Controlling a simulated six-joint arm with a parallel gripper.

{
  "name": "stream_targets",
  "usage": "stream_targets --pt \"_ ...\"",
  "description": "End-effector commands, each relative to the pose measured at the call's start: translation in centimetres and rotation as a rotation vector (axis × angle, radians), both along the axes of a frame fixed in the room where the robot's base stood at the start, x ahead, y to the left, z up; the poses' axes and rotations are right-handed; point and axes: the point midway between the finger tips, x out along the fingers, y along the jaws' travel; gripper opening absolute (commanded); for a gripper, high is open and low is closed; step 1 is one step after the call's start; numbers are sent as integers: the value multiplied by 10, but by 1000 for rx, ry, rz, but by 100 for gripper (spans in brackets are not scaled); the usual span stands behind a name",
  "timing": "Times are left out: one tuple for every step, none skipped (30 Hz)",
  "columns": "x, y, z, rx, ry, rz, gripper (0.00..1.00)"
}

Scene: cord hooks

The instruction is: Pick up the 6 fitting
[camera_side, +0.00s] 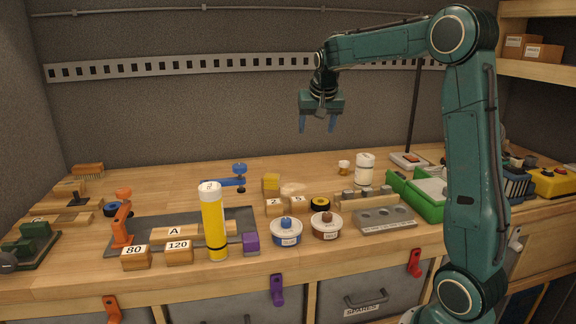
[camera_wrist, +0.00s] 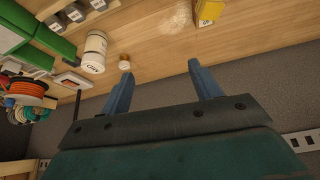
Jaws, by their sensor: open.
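My gripper (camera_side: 317,126) hangs high above the back of the bench, fingers pointing down. Its blue fingers are apart and empty, also in the wrist view (camera_wrist: 160,70). Several small grey fittings (camera_side: 347,197) stand in a row behind a grey block with round holes (camera_side: 383,219). In the wrist view the grey fittings (camera_wrist: 75,13) show at the upper left, well away from my fingers. Their markings are too small to read, so I cannot tell which is the 6.
A white bottle (camera_side: 364,170) and a small cup (camera_side: 343,167) stand behind the fittings. A green tray (camera_side: 425,198) lies to their right. The back-centre bench is mostly clear.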

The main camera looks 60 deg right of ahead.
Motion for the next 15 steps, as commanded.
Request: stream_targets --pt "5 -17 -7 0 3 -38 63" --pt "7 -27 -10 -1 2 -58 63" --pt "10 -39 -14 -2 2 -87 63" --pt "12 -49 -18 -2 1 -108 63" --pt "14 -58 -22 -3 2 -130 63" --pt "16 -71 -27 -5 1 -158 63" --pt "17 -81 -31 -7 1 -178 63" --pt "18 -90 -35 -7 1 -200 63" --pt "19 -103 -41 -8 2 -228 63" --pt "19 -113 -46 -9 2 -250 63" --pt "19 -122 -50 -10 1 -270 63" --pt "19 -135 -57 -11 0 -297 63" --pt "18 -144 -62 -12 0 -319 63" --pt "18 -153 -67 -13 0 -338 63" --pt "17 -164 -73 -15 1 -362 63"
